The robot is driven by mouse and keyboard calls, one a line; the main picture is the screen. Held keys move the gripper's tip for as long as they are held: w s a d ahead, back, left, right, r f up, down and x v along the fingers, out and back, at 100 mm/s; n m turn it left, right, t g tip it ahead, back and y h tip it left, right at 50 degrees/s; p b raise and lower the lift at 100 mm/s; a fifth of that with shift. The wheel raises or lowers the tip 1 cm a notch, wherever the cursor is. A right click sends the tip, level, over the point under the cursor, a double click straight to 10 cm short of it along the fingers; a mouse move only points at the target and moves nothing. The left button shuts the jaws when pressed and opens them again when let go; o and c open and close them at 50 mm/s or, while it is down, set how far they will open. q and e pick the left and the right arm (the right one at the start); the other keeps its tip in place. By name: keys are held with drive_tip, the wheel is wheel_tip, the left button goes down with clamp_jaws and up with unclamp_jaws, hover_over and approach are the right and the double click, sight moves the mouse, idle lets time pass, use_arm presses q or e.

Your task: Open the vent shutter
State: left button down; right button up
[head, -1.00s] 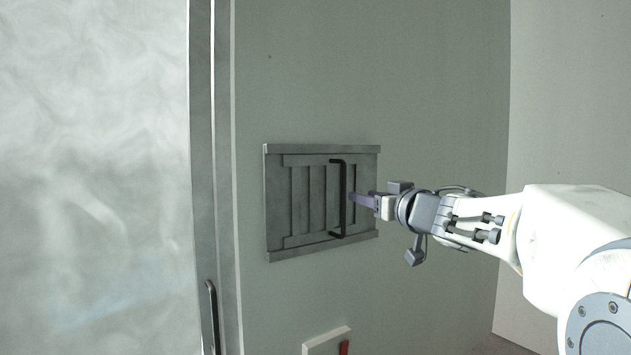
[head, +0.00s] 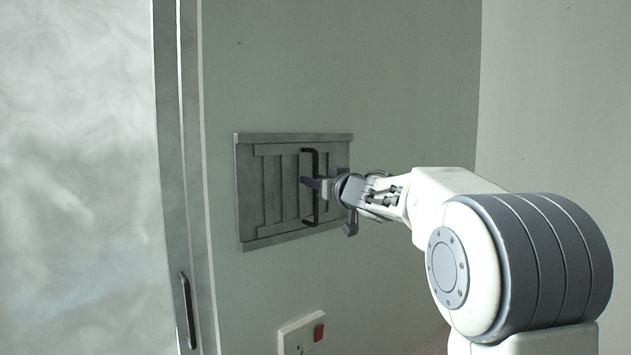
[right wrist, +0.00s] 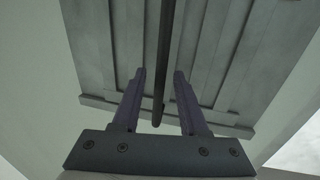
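The vent shutter (head: 272,200) is a grey slatted panel in a frame on the green-grey wall, with a dark vertical bar handle (head: 316,213) at its right part. The shutter (right wrist: 115,45) and the handle (right wrist: 164,50) also show in the right wrist view. My right gripper (head: 308,183) is at the handle's middle. In the right wrist view its two purple fingers (right wrist: 159,76) are open, one on each side of the handle, with a gap on both sides. My left gripper is not in view.
A large brushed-metal door (head: 80,180) with a vertical handle (head: 187,310) stands at the left. A white socket plate (head: 298,335) with a red switch (head: 319,332) is on the wall below the shutter. Another pale wall (head: 550,110) is at the right.

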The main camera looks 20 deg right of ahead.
clamp_jaws()
idle(1.2)
